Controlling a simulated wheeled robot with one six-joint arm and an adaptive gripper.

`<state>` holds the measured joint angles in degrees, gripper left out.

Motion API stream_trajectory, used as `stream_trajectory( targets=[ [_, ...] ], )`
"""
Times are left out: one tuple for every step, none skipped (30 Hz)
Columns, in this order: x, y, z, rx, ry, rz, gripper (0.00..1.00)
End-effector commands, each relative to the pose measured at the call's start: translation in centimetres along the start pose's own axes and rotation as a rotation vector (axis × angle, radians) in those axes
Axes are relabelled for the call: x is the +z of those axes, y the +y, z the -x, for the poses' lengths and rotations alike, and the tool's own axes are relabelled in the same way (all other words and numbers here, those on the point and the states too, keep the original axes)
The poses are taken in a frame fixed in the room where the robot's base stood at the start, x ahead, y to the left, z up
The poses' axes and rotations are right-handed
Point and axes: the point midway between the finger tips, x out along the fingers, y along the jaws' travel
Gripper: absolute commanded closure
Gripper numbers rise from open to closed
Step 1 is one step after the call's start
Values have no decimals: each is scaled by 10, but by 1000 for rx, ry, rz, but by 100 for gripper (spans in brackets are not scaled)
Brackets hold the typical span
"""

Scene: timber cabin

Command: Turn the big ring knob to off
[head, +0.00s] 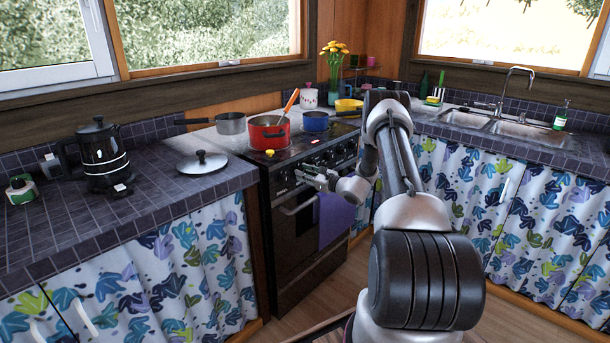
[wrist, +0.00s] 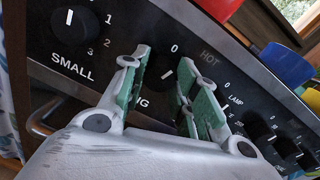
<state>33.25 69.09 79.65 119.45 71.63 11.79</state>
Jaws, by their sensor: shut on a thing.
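The knob between my fingertips (wrist: 165,75) is round and black with a short white pointer line, on the black stove panel. A "0" is printed just above it. The label below it is mostly hidden; only "NG" shows, so I cannot read its full name. My gripper (wrist: 160,88) is shut on this knob, with a green-padded finger at each side. In the head view my gripper (head: 318,180) is at the stove's front panel and hides the knob. The pointer looks tilted, but its exact setting is hard to tell.
A knob labelled "SMALL" (wrist: 75,28) is to the left, and several black knobs (wrist: 262,130) are to the right. A red pot (head: 268,134) and a blue pot (head: 316,122) stand on the stove. A purple towel (head: 336,218) hangs below the panel.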

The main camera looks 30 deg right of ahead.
Motion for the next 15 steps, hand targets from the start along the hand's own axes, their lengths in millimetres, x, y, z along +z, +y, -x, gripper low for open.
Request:
stream_trajectory(
  targets=[
    [0,0,0,-2,2,38,94],
    [0,0,0,-2,3,61,94],
    [0,0,0,-2,5,92,94],
    [0,0,0,-3,6,113,94],
    [0,0,0,-3,7,135,94],
    [0,0,0,-3,8,161,94],
    [0,0,0,-4,9,179,94],
    [0,0,0,-4,10,197,94],
    [0,0,0,-4,11,219,94],
    [0,0,0,-4,12,234,94],
    [0,0,0,-4,12,249,94],
    [0,0,0,-5,13,265,94],
    [0,0,0,-5,14,277,94],
    [0,0,0,-5,15,287,94],
    [0,0,0,-5,15,299,94]
  ],
)
